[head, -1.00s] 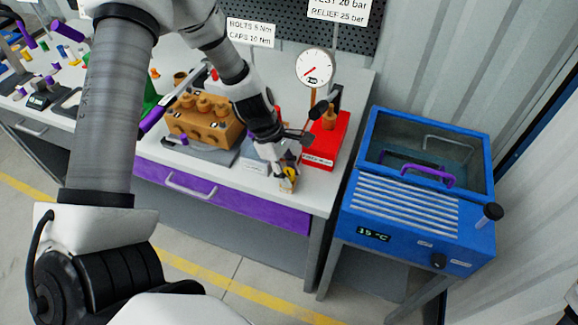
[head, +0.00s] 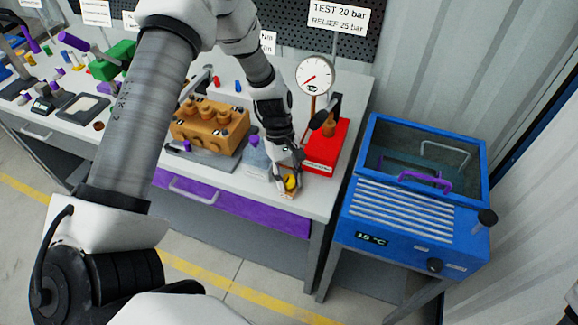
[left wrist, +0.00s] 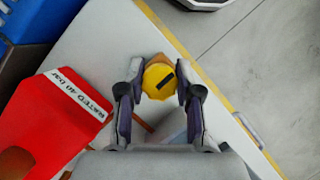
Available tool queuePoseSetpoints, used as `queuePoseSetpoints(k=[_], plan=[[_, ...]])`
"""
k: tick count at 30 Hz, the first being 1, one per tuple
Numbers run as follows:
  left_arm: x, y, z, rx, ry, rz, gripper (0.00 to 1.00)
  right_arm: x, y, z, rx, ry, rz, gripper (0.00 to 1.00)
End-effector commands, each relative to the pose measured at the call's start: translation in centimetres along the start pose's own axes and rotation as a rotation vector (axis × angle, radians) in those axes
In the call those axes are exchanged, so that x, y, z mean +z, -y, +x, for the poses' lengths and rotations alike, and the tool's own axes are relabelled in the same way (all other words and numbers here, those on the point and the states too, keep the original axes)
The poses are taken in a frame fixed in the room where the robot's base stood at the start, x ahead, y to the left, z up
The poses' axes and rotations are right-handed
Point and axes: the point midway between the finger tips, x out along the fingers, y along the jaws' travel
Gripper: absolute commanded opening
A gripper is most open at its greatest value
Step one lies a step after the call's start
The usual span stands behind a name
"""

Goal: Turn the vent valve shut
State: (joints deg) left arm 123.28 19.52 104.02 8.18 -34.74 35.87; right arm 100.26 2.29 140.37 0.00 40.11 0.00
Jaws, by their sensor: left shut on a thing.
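The vent valve shows as a yellow knob (head: 291,182) on a small brass-coloured block at the front right of the workbench. In the left wrist view the knob (left wrist: 158,80) is round, with a dark mark on its face. My left gripper (head: 288,176) comes down on it from above. In the left wrist view, my left gripper's (left wrist: 158,88) dark fingers stand on both sides of the knob and are shut on it. The fingers hide part of the block. My right gripper is not in view.
A red test unit (head: 326,148) with a pressure gauge (head: 315,75) stands close behind the knob. A brown pump block (head: 209,128) sits to the left on a grey plate. A blue bath (head: 415,215) stands to the right. The bench's front edge is close by.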

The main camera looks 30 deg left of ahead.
Motion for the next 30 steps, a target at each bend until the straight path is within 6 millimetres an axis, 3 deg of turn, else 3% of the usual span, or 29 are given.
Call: queuePoseSetpoints(k=[13,14,15,16,25,30], plan=[[-0.1,-0.1,-0.1,0.000,-0.005,0.012,0.00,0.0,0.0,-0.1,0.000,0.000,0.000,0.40],[-0.1,-0.1,-0.1,0.000,-0.005,0.012,0.41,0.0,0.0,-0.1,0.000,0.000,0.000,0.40],[-0.1,-0.1,-0.1,0.000,-0.005,0.012,0.55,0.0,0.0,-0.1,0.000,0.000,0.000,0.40],[-0.1,-0.1,-0.1,-0.001,-0.005,0.012,0.59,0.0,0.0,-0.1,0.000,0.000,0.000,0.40],[-0.1,-0.1,-0.2,-0.001,-0.003,0.010,0.59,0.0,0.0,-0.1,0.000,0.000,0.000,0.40],[-0.1,-0.2,-2.4,0.002,-0.004,0.011,0.59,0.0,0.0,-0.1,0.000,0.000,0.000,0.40]])
